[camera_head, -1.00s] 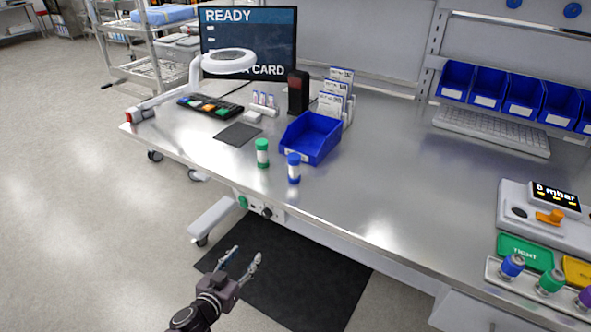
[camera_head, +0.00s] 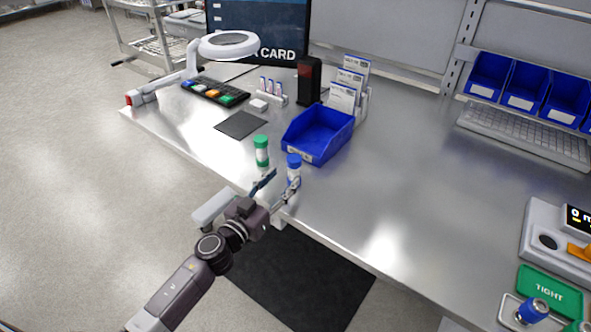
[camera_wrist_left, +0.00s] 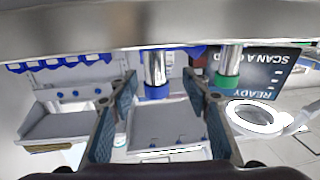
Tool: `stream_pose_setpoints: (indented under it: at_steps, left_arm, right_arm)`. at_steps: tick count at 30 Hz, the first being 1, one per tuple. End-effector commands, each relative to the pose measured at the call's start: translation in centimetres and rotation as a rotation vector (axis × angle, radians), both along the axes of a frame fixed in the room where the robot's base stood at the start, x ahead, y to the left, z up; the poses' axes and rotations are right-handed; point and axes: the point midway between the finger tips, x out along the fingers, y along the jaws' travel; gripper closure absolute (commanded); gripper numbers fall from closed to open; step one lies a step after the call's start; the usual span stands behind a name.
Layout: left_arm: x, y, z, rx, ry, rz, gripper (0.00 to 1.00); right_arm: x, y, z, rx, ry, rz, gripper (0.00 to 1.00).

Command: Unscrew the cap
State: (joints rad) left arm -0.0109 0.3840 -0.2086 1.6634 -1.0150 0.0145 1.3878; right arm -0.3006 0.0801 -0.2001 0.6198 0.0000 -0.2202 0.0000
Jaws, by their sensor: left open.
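A clear-bodied vial with a blue cap (camera_head: 294,170) stands upright near the front edge of the steel bench. A similar vial with a green cap (camera_head: 261,152) stands to its left. My left gripper (camera_head: 281,184) is open and empty at the bench edge, its fingertips close to the blue-capped vial. In the left wrist view, the blue-capped vial (camera_wrist_left: 157,72) appears inverted between the two spread fingers (camera_wrist_left: 160,105), apart from both. The green-capped vial (camera_wrist_left: 229,68) lies outside the fingers on the right there. My right gripper is not in view.
A blue bin (camera_head: 318,133) stands just behind the vials. A dark pad (camera_head: 240,125), a button panel (camera_head: 215,91) and a ring lamp (camera_head: 228,44) are at the back left. A green TIGHT tray (camera_head: 549,290) is at the right. The bench middle is clear.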

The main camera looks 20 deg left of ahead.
Motion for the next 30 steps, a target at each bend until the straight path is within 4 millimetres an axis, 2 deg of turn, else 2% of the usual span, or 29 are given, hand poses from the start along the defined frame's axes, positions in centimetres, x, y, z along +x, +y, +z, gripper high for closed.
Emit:
stream_pose_setpoints:
  at_steps: [10, 20, 30]
  left_arm:
    - [4.4, -1.8, -0.1, -0.002, 0.000, 0.001, 0.56]
    - [5.0, -2.0, -0.2, 0.000, 0.001, 0.001, 0.57]
    - [5.0, -2.0, -0.2, 0.000, 0.001, 0.001, 0.95]
  right_arm:
    - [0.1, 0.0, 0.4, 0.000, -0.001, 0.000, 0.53]
    - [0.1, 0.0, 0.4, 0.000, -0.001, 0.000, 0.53]
    - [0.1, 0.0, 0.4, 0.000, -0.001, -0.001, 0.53]
